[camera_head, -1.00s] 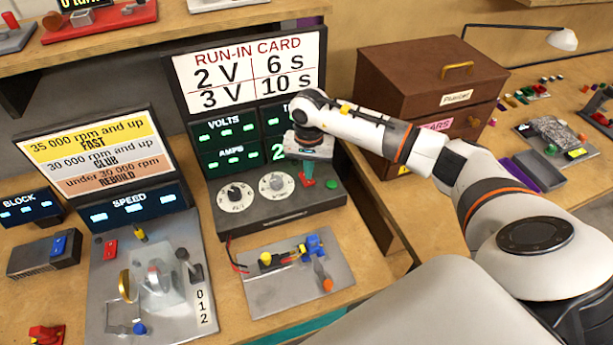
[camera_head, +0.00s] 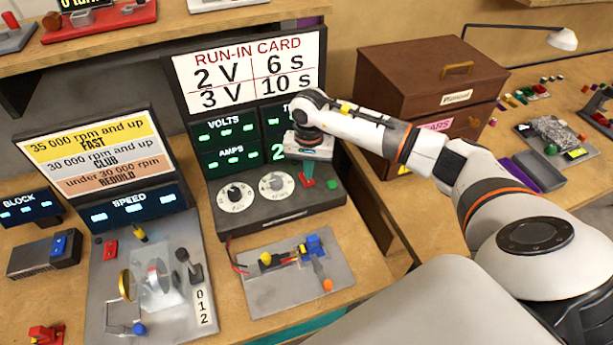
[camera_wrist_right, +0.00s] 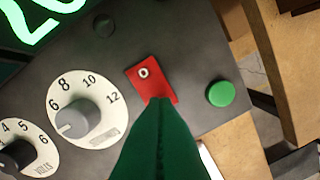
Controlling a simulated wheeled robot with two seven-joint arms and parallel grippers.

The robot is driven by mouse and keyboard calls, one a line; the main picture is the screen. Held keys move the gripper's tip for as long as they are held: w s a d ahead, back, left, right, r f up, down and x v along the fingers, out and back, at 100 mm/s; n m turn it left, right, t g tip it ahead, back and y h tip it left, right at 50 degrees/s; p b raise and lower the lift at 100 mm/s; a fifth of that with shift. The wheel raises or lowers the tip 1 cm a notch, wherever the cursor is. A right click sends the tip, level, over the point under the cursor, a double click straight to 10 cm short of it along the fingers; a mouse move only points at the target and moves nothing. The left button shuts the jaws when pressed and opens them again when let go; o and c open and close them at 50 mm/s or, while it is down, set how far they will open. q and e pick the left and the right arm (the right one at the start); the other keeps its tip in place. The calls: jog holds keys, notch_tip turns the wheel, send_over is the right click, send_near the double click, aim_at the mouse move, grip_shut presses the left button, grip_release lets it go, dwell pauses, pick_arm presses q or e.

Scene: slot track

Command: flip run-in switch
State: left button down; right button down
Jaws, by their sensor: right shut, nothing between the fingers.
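My left gripper is not in view.
Beside the switch are a green button (camera_wrist_right: 221,93) and a white dial with a grey knob (camera_wrist_right: 78,117). The run-in card (camera_head: 250,70) stands behind. A motor fixture plate (camera_head: 275,288) lies in front. A brown drawer chest (camera_head: 420,75) stands right, behind my right arm.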

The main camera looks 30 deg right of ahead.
jog(key=shift+f+b, duration=0.9)
jog(key=shift+f, duration=0.05)
dwell(0.5)
jog(key=shift+r+p, duration=1.75)
jog(key=shift+r, duration=1.8)
jog(key=shift+f, duration=0.1)
